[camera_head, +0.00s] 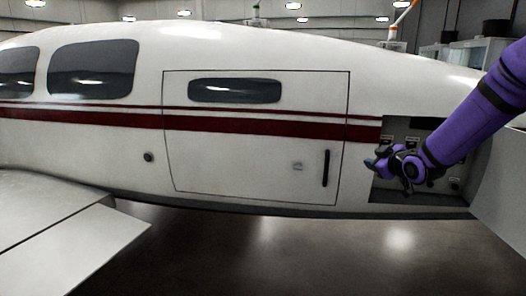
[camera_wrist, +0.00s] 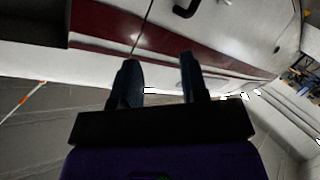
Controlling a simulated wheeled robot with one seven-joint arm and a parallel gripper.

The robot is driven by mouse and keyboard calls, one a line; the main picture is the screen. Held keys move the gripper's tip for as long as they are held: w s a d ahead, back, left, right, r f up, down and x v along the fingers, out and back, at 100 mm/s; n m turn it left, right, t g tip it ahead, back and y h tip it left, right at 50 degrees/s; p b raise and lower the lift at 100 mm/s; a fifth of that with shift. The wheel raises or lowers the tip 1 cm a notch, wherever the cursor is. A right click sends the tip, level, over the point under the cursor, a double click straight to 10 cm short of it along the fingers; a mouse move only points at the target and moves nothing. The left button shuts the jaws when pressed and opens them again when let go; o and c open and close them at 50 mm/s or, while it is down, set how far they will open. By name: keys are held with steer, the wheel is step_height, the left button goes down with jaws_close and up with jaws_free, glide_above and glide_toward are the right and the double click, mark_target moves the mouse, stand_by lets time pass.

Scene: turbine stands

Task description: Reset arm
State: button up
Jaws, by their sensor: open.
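My purple arm reaches in from the right in the head view. My gripper (camera_head: 374,163) is in front of the left part of an open bay (camera_head: 420,198) in the side of a white aircraft (camera_head: 260,55). In the wrist view my gripper (camera_wrist: 160,82) shows two dark fingers spread apart with nothing between them. The aircraft's white and dark red side (camera_wrist: 230,65) lies beyond the fingertips. Part of the bay's inside is hidden behind my arm.
A closed door (camera_head: 255,155) with a dark handle (camera_head: 326,168) is left of the bay. An open grey panel (camera_head: 503,185) stands at the bay's right. A wing (camera_head: 60,225) juts out at the lower left. The floor (camera_head: 300,250) below the fuselage is clear.

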steer(key=s+a+r+m+g+h, duration=0.1)
steer(key=s+r+m+g, duration=0.2)
steer(key=s, duration=1.1)
steer(key=s+a+r+m+g+h, duration=0.1)
steer(key=s+r+m+g, duration=0.2)
steer(key=s, duration=1.1)
steer(key=s+a+r+m+g+h, duration=0.1)
steer(key=s+a+r+m+g, duration=0.1)
steer(key=s, duration=1.2)
step_height(320, 180, up, 2)
steer(key=shift+s+m+g, duration=0.15)
steer(key=shift+m+g, duration=0.35)
steer(key=shift+m, duration=0.3)
